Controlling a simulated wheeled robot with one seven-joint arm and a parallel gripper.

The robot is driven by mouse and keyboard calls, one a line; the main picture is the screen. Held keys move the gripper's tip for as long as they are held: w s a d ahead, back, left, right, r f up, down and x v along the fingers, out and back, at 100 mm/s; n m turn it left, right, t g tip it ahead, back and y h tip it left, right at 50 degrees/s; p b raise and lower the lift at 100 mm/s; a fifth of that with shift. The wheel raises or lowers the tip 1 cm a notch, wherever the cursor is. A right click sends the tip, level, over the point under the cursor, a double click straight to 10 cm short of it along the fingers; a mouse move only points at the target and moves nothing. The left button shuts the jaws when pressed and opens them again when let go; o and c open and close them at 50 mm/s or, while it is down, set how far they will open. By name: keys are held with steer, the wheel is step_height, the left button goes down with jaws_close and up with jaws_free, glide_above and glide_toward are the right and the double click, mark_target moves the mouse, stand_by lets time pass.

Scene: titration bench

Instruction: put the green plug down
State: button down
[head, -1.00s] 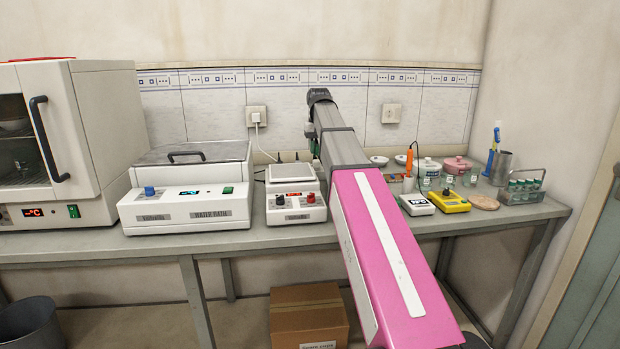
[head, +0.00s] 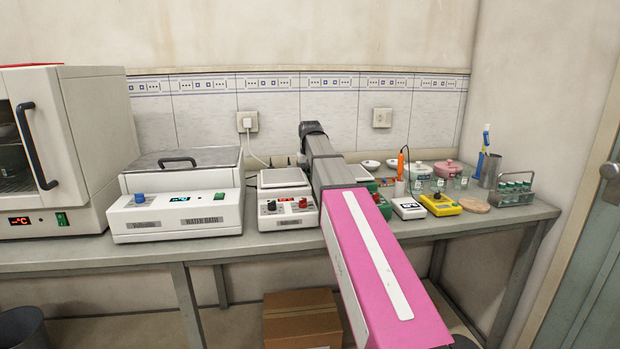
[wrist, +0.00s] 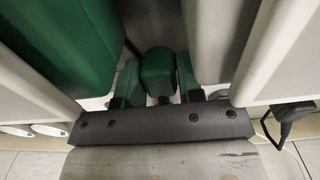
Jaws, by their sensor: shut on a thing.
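The green plug (wrist: 157,72) shows in the wrist view as a small dark-green block. My gripper (wrist: 158,80) is shut on it, with a finger on each side. The plug's lower end is hidden, so I cannot tell whether it touches anything. In the head view my arm hides the gripper and the plug; the end of the arm is low over the bench, just right of the white balance (head: 285,206).
A large green body (wrist: 60,45) is close on the left in the wrist view. A green device (head: 384,207) stands right of my arm, beside a white meter (head: 408,208) and a yellow meter (head: 441,205). The water bath (head: 175,215) stands left of the balance.

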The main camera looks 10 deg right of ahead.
mark_target(310, 174)
steer(key=shift+s+f, duration=0.1)
steer(key=shift+f, duration=0.5)
steer(key=c, duration=0.8)
jaws_free()
steer(key=shift+s+f, duration=0.1)
steer(key=shift+f, duration=0.05)
steer(key=shift+o, duration=0.2)
steer(key=r, duration=1.2)
steer(key=shift+w+r, duration=0.2)
steer(key=shift+r, duration=0.6)
